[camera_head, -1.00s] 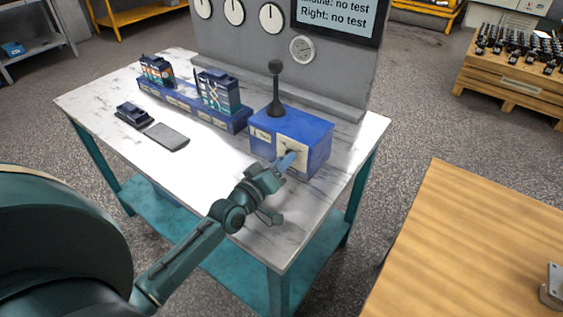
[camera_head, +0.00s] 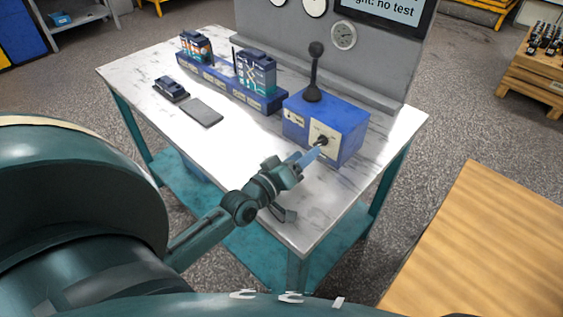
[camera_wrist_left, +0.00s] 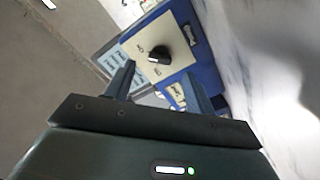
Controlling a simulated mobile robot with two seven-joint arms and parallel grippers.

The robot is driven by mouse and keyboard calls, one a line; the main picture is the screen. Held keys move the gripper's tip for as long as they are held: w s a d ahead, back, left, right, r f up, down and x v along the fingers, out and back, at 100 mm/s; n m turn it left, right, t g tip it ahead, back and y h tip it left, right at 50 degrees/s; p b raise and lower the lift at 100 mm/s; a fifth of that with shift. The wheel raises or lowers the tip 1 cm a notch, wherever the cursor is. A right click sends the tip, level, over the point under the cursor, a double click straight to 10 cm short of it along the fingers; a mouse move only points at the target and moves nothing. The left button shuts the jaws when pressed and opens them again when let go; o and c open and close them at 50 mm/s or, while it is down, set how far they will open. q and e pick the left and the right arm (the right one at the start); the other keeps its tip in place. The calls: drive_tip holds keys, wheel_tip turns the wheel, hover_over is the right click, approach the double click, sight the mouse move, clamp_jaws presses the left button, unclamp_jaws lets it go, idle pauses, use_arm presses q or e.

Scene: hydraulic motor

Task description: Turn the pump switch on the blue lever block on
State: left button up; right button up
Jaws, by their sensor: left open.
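The blue lever block (camera_head: 350,124) stands at the right end of the marble-topped table, with a black ball-topped lever (camera_head: 314,75) upright on it. On its front is a cream panel with a black rotary pump switch (camera_head: 321,141). In the left wrist view the switch (camera_wrist_left: 159,52) shows as a round black knob between printed labels too small to read surely. My left gripper (camera_head: 311,156) is open just in front of the switch; its blue fingers (camera_wrist_left: 160,85) are spread apart, with the knob beyond and between them. Nothing is held. My right gripper is not in view.
A blue rack (camera_head: 265,101) with two box-shaped units stands left of the block. A dark small device (camera_head: 171,88) and a grey flat plate (camera_head: 201,112) lie on the table (camera_head: 135,70). A grey gauge panel (camera_head: 384,62) rises behind. A wooden table (camera_head: 480,240) stands at right.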

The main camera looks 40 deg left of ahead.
use_arm(q)
drive_tip(key=s, duration=0.6)
drive_tip(key=s+a, duration=0.1)
drive_tip(key=s, duration=0.1)
drive_tip(key=shift+s+a, duration=0.1)
drive_tip(key=shift+s, duration=0.3)
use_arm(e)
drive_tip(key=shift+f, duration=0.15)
